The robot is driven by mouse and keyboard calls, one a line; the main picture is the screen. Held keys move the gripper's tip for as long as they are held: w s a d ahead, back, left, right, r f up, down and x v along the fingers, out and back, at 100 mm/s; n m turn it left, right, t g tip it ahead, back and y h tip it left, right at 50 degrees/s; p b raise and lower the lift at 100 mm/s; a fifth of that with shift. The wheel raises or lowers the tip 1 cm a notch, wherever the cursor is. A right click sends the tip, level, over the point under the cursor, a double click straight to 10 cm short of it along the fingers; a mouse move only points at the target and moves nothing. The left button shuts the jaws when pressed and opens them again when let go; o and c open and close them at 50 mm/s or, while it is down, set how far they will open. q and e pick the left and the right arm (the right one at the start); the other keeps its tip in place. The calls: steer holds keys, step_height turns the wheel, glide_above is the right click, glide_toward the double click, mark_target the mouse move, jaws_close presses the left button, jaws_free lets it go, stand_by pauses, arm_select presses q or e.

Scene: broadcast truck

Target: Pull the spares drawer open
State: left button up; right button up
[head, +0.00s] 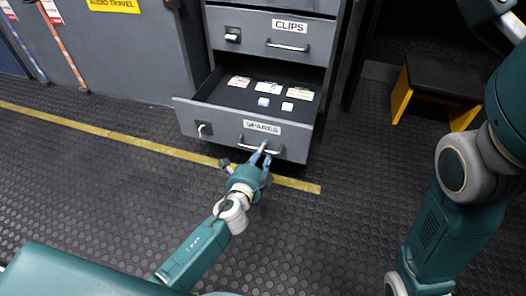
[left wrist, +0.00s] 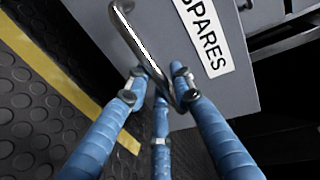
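The spares drawer (head: 243,133) is the lowest drawer of a grey cabinet and stands well out from it, with small items visible inside. Its front carries a SPARES label (head: 262,127) and a bar handle (head: 247,147). My left gripper (head: 264,158) is at the right part of the handle. In the left wrist view its blue fingers (left wrist: 160,90) are around the lower end of the handle (left wrist: 135,42), next to the SPARES label (left wrist: 203,38). The fingers look closed around the bar. My right gripper is out of view; only that arm shows at the right.
The CLIPS drawer (head: 270,35) above is shut. A yellow-legged stool (head: 440,88) stands at the right. A yellow floor line (head: 110,134) runs in front of the cabinet. The dark studded floor (head: 90,200) ahead of the drawer is clear apart from my arm.

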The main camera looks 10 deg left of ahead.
arm_select(q)
steer(key=shift+o, duration=0.2)
steer(key=v, duration=1.2)
